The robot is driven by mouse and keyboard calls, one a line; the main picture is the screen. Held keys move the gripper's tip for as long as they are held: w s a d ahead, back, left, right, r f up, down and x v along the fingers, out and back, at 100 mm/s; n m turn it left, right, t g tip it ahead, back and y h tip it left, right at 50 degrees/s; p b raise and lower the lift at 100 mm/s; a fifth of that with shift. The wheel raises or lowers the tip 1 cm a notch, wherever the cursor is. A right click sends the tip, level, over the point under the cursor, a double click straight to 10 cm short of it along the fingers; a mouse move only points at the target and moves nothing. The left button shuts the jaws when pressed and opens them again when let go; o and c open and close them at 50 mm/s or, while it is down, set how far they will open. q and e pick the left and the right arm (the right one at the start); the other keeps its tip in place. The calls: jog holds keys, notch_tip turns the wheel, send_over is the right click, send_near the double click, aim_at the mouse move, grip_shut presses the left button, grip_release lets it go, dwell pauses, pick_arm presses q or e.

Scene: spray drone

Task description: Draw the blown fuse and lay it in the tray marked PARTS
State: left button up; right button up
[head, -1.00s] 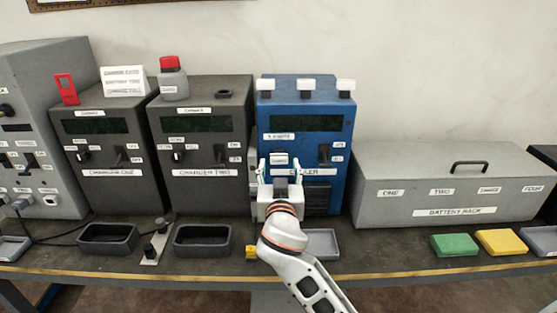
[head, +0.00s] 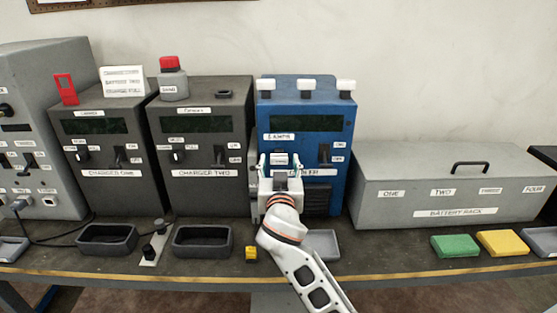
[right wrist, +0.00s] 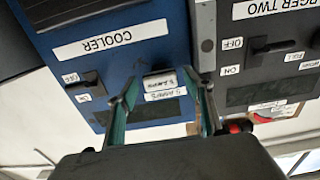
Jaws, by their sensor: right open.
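My right gripper (head: 280,160) is open in front of the blue cooler (head: 306,108), fingers pointing at its face. A grey tray (head: 322,244) lies on the bench, partly behind my arm; no PARTS marking is readable. My left gripper is not in view.
Charger two (head: 203,135) stands close to the left of the cooler. A grey battery rack (head: 450,190) is on the right. Dark bins (head: 202,240), a small yellow block (head: 251,254), and green (head: 455,245) and yellow (head: 502,242) pads lie along the bench front.

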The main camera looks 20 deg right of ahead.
dwell(0.8)
grip_shut()
jog(key=shift+s+a, duration=0.1)
jog(key=shift+s, duration=0.05)
jog(key=shift+v, duration=2.85)
jog(key=s+d+f+n+y, duration=0.1)
jog(key=s+d+f+y, duration=0.1)
jog(key=s, duration=0.6)
jog(key=s+d+f+n+y, duration=0.2)
jog(key=s+d+f+y, duration=0.1)
jog(key=s+f, duration=0.4)
jog(key=shift+s+d+t, duration=0.3)
jog(key=shift+s+d, duration=0.2)
jog(key=shift+s, duration=0.45)
